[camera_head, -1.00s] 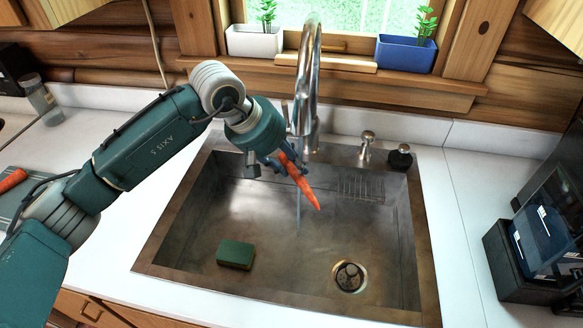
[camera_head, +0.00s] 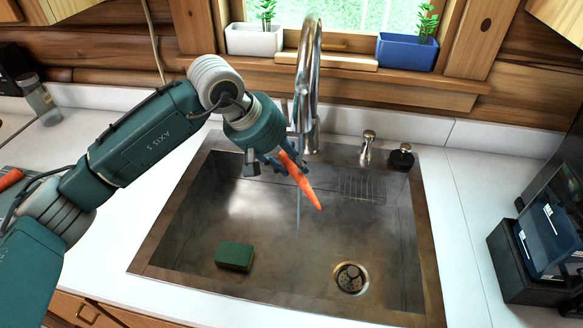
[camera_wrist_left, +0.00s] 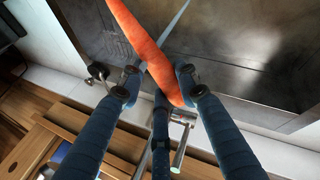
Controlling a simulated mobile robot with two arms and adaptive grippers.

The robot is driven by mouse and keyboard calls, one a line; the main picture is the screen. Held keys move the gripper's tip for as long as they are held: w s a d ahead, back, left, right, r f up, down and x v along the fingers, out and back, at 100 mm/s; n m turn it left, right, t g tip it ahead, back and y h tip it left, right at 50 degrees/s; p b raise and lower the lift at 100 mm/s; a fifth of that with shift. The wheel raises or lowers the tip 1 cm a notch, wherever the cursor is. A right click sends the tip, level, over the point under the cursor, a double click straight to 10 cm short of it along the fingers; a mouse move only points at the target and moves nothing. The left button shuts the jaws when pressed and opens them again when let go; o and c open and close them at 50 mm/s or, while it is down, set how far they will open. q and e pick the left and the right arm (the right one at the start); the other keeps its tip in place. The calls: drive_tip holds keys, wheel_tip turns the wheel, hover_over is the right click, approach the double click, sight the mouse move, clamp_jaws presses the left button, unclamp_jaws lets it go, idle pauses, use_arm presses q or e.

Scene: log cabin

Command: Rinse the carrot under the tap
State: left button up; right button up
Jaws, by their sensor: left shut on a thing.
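An orange carrot (camera_head: 300,180) is held above the sink basin (camera_head: 270,220), tilted with its tip down and to the right. My left gripper (camera_head: 277,163) is shut on the carrot's upper end; in the left wrist view the carrot (camera_wrist_left: 146,48) sits between the blue fingers (camera_wrist_left: 160,85). The chrome tap (camera_head: 306,80) arches behind and above the carrot. A thin pale streak of water (camera_head: 298,214) falls below the carrot, and a streak also shows beside it in the left wrist view (camera_wrist_left: 174,22). My right gripper is not in view.
A green sponge (camera_head: 234,256) lies in the basin, left of the drain (camera_head: 350,278). A soap pump (camera_head: 367,148) and a black-topped fitting (camera_head: 401,157) stand on the sink's back rim. Another carrot (camera_head: 10,179) lies at the far left. A dark rack (camera_head: 530,270) stands right.

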use_arm(q)
drive_tip(key=s+a+b, duration=0.3)
drive_tip(key=s+a, duration=0.1)
drive_tip(key=a, duration=0.2)
drive_tip(key=shift+s+a, duration=0.2)
drive_tip(key=shift+a, duration=0.15)
idle(0.5)
idle(0.9)
drive_tip(key=s+a+r, duration=0.2)
drive_tip(key=a+r, duration=0.2)
drive_tip(key=shift+s, duration=0.35)
idle(0.3)
drive_tip(key=shift+a, duration=0.1)
idle(0.4)
